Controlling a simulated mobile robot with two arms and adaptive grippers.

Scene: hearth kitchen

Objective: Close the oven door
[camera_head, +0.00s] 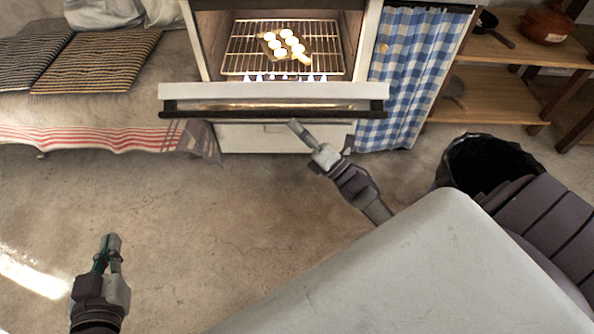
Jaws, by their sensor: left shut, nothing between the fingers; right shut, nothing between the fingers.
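The white oven (358,60) stands at the top middle, lit inside. Its door (230,91) is partly open, tilted out toward me, with a dark handle bar along its front. A wire rack (240,58) inside holds a small tray with several pale round pieces, and small blue flames show below it. My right gripper (295,126) is shut and empty, just below the door's lower edge near its middle. I cannot tell whether it touches the door. My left gripper (112,240) is shut and empty over the floor at the lower left, far from the door.
A bench (100,108) with striped cushions (95,62) stands left of the oven. A blue checked curtain (410,75) hangs to its right, then wooden shelves (490,90) with pots. A black-lined bin (487,165) stands at right. The floor (200,220) in front is clear.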

